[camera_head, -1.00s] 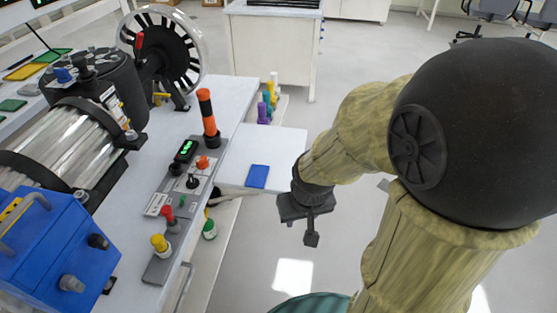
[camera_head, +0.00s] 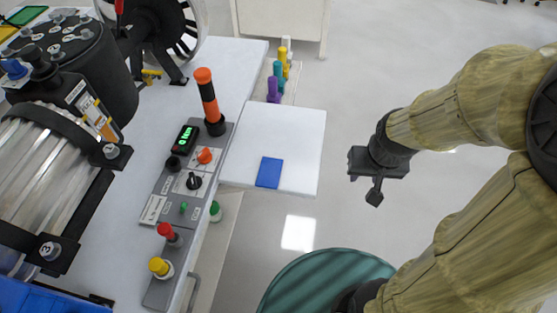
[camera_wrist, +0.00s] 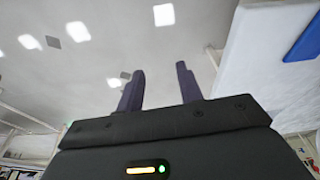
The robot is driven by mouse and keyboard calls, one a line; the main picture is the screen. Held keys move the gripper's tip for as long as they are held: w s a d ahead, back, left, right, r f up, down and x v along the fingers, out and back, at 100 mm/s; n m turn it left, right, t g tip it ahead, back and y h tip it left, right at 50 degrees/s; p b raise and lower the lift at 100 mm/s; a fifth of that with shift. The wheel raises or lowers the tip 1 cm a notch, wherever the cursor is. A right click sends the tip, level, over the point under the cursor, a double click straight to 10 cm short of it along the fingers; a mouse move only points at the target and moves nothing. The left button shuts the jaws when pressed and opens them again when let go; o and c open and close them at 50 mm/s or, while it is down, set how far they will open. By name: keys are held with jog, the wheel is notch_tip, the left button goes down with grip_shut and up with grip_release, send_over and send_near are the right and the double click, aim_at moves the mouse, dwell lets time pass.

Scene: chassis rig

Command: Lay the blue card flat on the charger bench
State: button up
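The blue card (camera_head: 269,172) lies flat on a white side panel (camera_head: 300,130) that juts out from the right edge of a long white bench (camera_head: 236,62). The card also shows in part at the upper right of the wrist view (camera_wrist: 304,42). My gripper (camera_head: 375,185) is to the right of the panel in the head view, over the floor and apart from the card. In the wrist view my gripper's two dark fingers (camera_wrist: 158,82) stand apart with nothing between them. I cannot tell from labels which surface is the charger bench.
A control strip (camera_head: 160,212) with knobs, buttons and an orange-black post (camera_head: 209,100) runs along the bench edge. A large cylinder machine (camera_head: 50,170) fills the left. Bottles (camera_head: 276,84) stand beyond the panel. A teal round surface (camera_head: 325,280) is at the bottom. Floor right of the panel is clear.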

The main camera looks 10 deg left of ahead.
jog(key=shift+o, duration=0.4)
jog(key=shift+s+a, duration=0.1)
jog(key=o, duration=0.4)
jog(key=shift+r, duration=0.1)
jog(key=shift+c, duration=0.2)
jog(key=o, duration=0.3)
jog(key=shift+a+r+p, duration=0.2)
jog(key=shift+r+p, duration=0.05)
jog(key=shift+p, duration=0.2)
jog(key=shift+o, duration=0.5)
jog(key=w+a+r+g+p, duration=0.1)
jog(key=w+a+r+p, duration=0.1)
jog(key=a+r+p, duration=0.6)
jog(key=a+p, duration=0.2)
jog(key=p, duration=0.1)
jog(key=shift+w+r+m+g+y+p, duration=0.25)
jog(key=shift+r+m+g+y+p, duration=0.05)
jog(key=shift+r+g, duration=0.1)
jog(key=s+a+r+p, duration=0.1)
jog(key=a+r+p, duration=0.5)
jog(key=a+p, duration=0.3)
jog(key=shift+s+a+g, duration=0.15)
jog(key=shift+a+g, duration=0.25)
jog(key=shift+a, duration=0.55)
jog(key=shift+f, duration=0.1)
